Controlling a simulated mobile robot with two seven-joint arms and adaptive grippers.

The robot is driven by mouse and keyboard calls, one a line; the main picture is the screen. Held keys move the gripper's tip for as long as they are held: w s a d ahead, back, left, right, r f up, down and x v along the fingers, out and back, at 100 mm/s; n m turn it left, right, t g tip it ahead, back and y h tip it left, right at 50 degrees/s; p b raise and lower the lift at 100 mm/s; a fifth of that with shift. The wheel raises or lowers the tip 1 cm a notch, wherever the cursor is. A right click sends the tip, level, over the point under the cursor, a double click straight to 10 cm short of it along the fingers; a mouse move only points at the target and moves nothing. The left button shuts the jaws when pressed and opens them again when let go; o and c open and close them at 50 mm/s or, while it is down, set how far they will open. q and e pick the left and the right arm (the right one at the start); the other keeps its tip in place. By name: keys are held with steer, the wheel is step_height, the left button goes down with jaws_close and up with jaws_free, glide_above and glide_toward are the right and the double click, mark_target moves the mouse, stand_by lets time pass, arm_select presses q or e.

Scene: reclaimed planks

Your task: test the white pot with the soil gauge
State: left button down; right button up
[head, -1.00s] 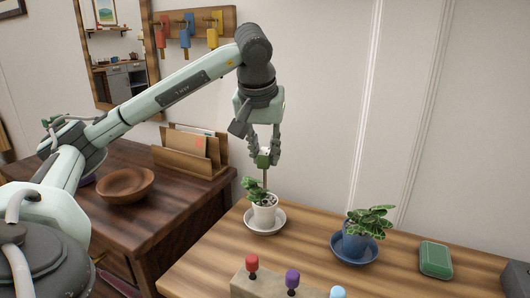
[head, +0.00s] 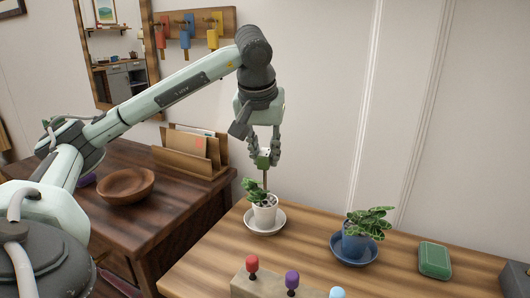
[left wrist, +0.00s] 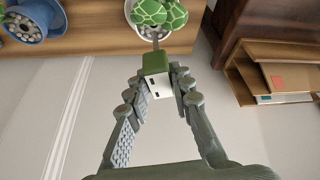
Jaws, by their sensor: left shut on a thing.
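My left gripper (head: 264,158) is shut on the soil gauge (left wrist: 157,76), which has a green and white head and a thin dark probe pointing down. The white pot (head: 264,215) holds a leafy plant and stands on a white saucer (head: 278,226). The gauge is right above the pot, and its probe reaches down behind the leaves. Leaves hide the probe's lower end, so I cannot tell how deep it sits in the soil. In the left wrist view the probe runs to the plant in the white pot (left wrist: 133,12). My right gripper is not in view.
A blue pot (head: 354,243) with a plant stands on a blue saucer to the right. A green box (head: 435,260) lies farther right. A block with red, purple and light blue knobs (head: 292,280) is at the front. A wooden bowl (head: 126,185) and letter rack (head: 190,150) are left.

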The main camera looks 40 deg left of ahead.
mark_target(265, 174)
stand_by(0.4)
arm_select(q)
steer(key=shift+f, duration=0.15)
steer(key=shift+f+b, duration=0.5)
steer(key=shift+f, duration=0.05)
steer(key=shift+f+b, duration=1.55)
steer(key=shift+f, duration=0.6)
steer(key=c, duration=1.3)
jaws_free()
steer(key=shift+o, duration=0.2)
steer(key=shift+r, duration=0.15)
